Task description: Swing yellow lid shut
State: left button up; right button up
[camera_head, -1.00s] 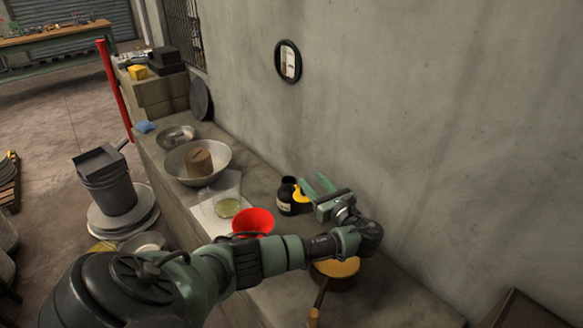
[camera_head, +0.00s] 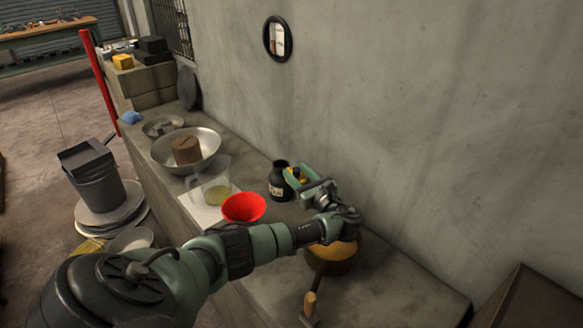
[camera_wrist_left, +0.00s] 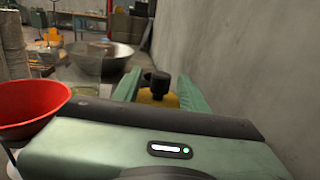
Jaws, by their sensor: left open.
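A black jar (camera_head: 279,184) with a pale label stands on the stone counter beside the wall. The yellow lid (camera_head: 299,174) shows at the jar's right side, partly hidden by my left gripper. In the left wrist view the yellow lid (camera_wrist_left: 146,97) sits between the two green fingers, with a black knob-like part (camera_wrist_left: 161,83) in front of or above it. My left gripper (camera_head: 293,174) is open, its fingers around the lid; I cannot tell whether they touch it. My right gripper is not in view.
A red bowl (camera_head: 244,208), a metal bowl (camera_head: 206,159) holding a brown block, and a white sheet (camera_head: 198,208) with a greenish dish lie left of the jar. A round wooden-topped pot (camera_head: 337,254) is below my left wrist. The wall (camera_head: 400,120) bounds the back.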

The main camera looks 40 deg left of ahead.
pick_arm(q)
jog(key=shift+x, duration=1.7)
jog(key=shift+c, duration=0.3)
grip_shut()
